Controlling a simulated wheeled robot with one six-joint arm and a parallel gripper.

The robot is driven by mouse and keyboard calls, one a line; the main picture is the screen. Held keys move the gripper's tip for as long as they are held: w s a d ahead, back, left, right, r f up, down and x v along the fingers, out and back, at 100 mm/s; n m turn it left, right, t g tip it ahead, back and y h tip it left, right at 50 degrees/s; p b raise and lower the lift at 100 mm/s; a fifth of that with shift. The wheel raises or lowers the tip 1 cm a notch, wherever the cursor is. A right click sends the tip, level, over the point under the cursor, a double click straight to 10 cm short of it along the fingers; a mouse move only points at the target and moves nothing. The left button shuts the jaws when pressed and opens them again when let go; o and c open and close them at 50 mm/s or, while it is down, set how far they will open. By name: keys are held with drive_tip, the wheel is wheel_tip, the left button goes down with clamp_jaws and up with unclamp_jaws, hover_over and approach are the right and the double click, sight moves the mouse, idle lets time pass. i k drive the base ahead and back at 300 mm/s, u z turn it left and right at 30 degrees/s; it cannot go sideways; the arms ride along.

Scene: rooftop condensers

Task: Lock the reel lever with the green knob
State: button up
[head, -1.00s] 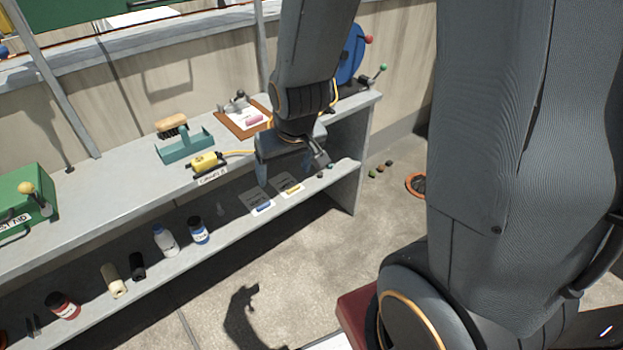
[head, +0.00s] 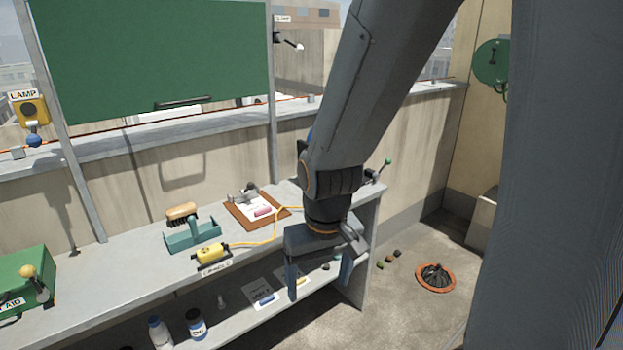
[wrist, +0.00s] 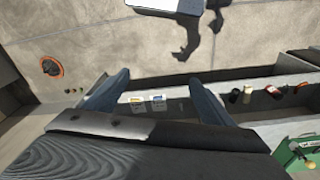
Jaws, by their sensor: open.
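The lever's green knob (head: 388,162) shows at the right end of the bench in the head view, on a short dark lever that slants up to the right. The reel itself is almost all hidden behind my arm; only a sliver of blue (head: 309,134) shows beside it. My gripper (head: 320,282) points down, open and empty, in front of the bench's right part, left of and nearer than the green knob. Its two spread fingers also show in the wrist view (wrist: 158,78). I cannot see the lever or the reel in the wrist view.
A yellow box with a cable (head: 210,253), a teal tray (head: 192,236) and a clipboard (head: 240,214) lie on the bench (head: 120,268). An orange-rimmed drain (head: 435,278) is in the floor at right.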

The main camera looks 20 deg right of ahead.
sight(387, 162)
drive_tip(key=z, duration=0.65)
drive_tip(key=i, duration=1)
drive_tip(key=u, duration=0.45)
